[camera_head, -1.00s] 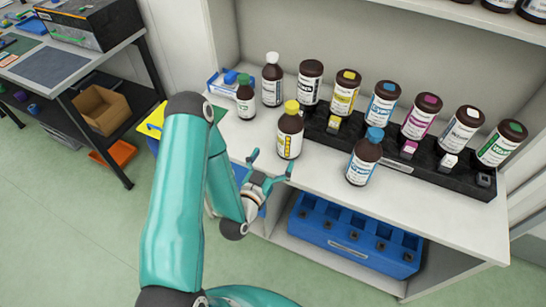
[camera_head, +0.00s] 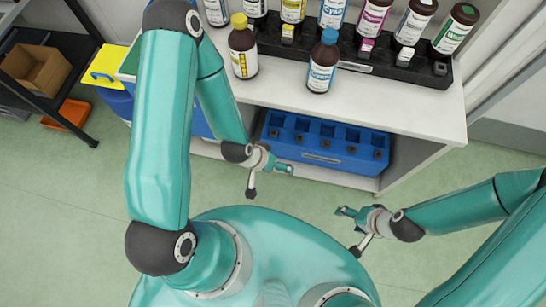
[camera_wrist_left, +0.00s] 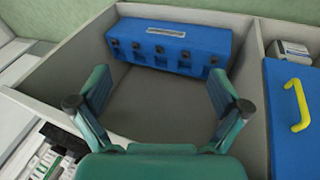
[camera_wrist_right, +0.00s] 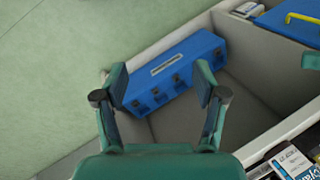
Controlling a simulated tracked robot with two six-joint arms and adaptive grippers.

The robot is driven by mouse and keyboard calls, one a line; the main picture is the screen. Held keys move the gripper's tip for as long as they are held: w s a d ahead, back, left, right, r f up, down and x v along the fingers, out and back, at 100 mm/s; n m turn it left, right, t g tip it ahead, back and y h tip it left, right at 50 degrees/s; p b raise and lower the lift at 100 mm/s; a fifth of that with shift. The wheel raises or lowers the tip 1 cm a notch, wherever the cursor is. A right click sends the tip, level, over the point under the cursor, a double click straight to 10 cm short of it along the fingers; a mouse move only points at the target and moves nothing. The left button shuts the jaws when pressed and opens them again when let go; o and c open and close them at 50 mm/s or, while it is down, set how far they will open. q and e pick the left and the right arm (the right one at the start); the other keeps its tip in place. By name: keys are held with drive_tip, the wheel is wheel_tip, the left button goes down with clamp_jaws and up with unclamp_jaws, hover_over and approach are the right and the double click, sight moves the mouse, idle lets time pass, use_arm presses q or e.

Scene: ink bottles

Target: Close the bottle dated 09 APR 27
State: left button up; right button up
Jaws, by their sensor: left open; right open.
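Two brown bottles stand at the front of the white counter: a yellow-capped bottle (camera_head: 242,54) and a blue-capped bottle (camera_head: 322,68). Both look upright with caps on top. Their dates are too small to read, so I cannot tell which is dated 09 APR 27. My left gripper (camera_head: 270,180) is open and empty in front of the cabinet, below the counter top. My right gripper (camera_head: 348,231) is open and empty, lower and further right. Both wrist views show spread fingers with nothing between them.
A black rack (camera_head: 385,73) with several bottles, their tops partly cut off, runs along the counter behind. A blue holder (camera_head: 325,143) lies on the lower shelf. Green floor is open in front.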

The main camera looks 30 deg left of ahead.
use_arm(q)
drive_tip(key=s+g, duration=0.1)
drive_tip(key=s+d, duration=0.1)
drive_tip(key=s, duration=0.1)
drive_tip(key=s+d+g, duration=0.1)
drive_tip(key=shift+s+g, duration=0.3)
drive_tip(key=shift+s, duration=0.05)
